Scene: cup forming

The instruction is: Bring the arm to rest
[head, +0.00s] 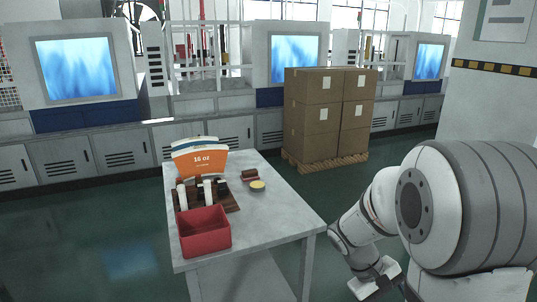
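My arm (358,225) shows at the lower right, bent downward beside the table. My gripper (378,282) is at its lower end, near the bottom edge of the picture, to the right of the table and apart from it. Its fingers are not clear enough to tell whether they are open or shut. I see nothing that it clearly holds.
A grey table (270,211) bears a red bin (204,238), a dark wooden rack (231,203) with upright pieces, orange "16 oz" paper blanks (203,164) and a small yellowish disc (257,186). Stacked cartons (318,115) stand on a pallet (325,160) behind. Green floor is open at left.

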